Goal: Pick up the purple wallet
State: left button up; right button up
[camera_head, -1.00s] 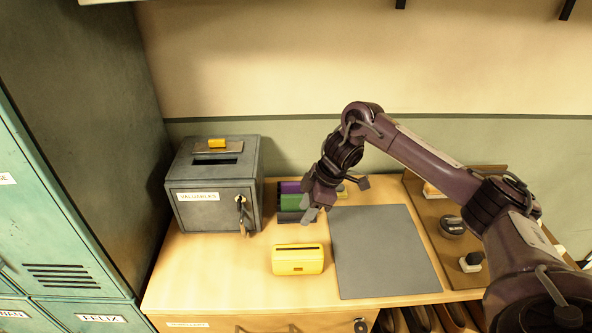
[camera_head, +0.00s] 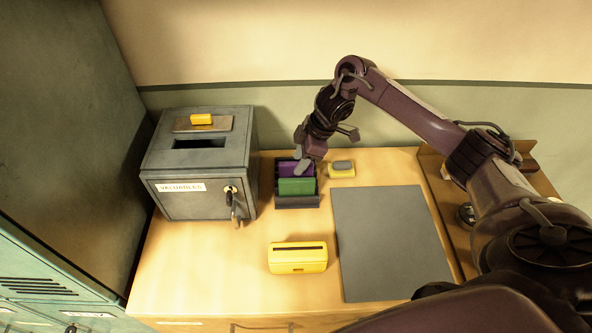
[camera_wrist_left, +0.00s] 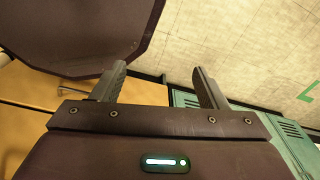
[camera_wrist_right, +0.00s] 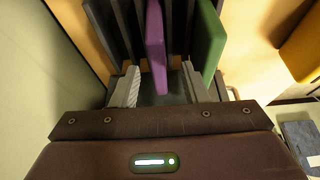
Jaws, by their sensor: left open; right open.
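The purple wallet (camera_head: 292,168) stands in a dark slotted rack (camera_head: 297,202) on the wooden counter, behind a green wallet (camera_head: 297,187). My right gripper (camera_head: 304,164) is open at the rack, at the purple wallet. In the right wrist view the purple wallet (camera_wrist_right: 155,45) stands on edge between the two fingers (camera_wrist_right: 160,88), and the green wallet (camera_wrist_right: 208,42) is just right of them. I cannot tell whether the fingers touch the purple wallet. My left gripper (camera_wrist_left: 162,85) is open and empty, away from the counter.
A grey valuables box (camera_head: 200,165) with a key in its door stands left of the rack. A yellow box (camera_head: 298,257) with a slot lies in front. A small yellow-and-grey item (camera_head: 341,169) sits right of the rack. A grey mat (camera_head: 390,245) is bare.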

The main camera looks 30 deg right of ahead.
aim_at(296, 163)
jog(key=shift+p+x, duration=0.3)
jog(key=shift+x, duration=0.9)
jog(key=shift+w+a+f, duration=0.1)
jog(key=shift+w+f, duration=0.05)
jog(key=shift+f, duration=0.2)
pick_arm(q)
jog(key=shift+w+d+r, duration=0.1)
jog(key=shift+w+r, duration=0.6)
jog(key=shift+w, duration=0.05)
pick_arm(e)
jog(key=shift+c, duration=0.4)
grip_shut()
pick_arm(q)
jog(key=shift+s, duration=0.25)
pick_arm(e)
jog(key=shift+r, duration=0.15)
